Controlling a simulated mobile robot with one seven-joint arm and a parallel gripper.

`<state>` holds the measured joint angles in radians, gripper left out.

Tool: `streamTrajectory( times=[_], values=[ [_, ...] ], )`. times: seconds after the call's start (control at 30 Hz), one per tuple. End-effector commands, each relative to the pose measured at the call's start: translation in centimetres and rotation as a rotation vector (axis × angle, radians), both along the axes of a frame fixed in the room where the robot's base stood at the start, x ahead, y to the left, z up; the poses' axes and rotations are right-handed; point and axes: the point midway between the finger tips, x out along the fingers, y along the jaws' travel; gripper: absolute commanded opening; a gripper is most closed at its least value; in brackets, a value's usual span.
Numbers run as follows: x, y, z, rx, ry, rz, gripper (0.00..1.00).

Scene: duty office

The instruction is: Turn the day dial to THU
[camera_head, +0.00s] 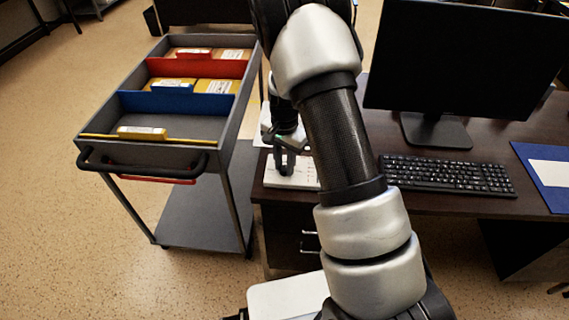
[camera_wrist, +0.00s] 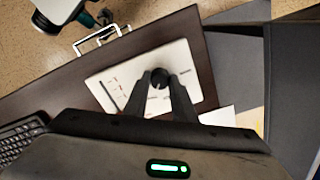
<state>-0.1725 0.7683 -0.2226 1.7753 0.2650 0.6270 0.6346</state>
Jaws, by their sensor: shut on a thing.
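The day dial is a round black knob (camera_wrist: 159,77) on a white panel (camera_wrist: 186,60) that lies on the dark desk. In the wrist view the two black fingers of my gripper (camera_wrist: 160,90) reach down to the knob, one on each side, and are shut on it. Small printed marks show on the panel around the knob, but they are too small to read, so I cannot tell which day the dial points to. In the head view my gripper (camera_head: 284,166) is over the white panel (camera_head: 300,178) at the desk's left end, and the knob is hidden.
A grey cart (camera_head: 219,128) with red and blue dividers and yellow packets stands close left of the desk. A keyboard (camera_head: 447,174), a monitor (camera_head: 468,55) and a blue folder (camera_head: 540,165) are on the desk to the right. My arm crosses the middle.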

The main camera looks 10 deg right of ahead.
Motion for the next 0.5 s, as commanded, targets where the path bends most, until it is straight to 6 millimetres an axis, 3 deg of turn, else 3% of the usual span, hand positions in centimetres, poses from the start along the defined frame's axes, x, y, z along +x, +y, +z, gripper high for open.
streamTrajectory(
  times=[0.13, 0.17, 0.27, 0.5],
  values=[
    [0.06, -0.01, 0.06, 0.0, -0.001, 0.001, 0.01],
    [0.06, -0.01, 0.06, 0.0, -0.001, 0.001, 0.27],
    [0.05, -0.01, 0.05, 0.0, -0.001, 0.001, 0.42],
    [0.01, -0.01, 0.02, 0.0, 0.0, 0.002, 0.42]
  ],
)
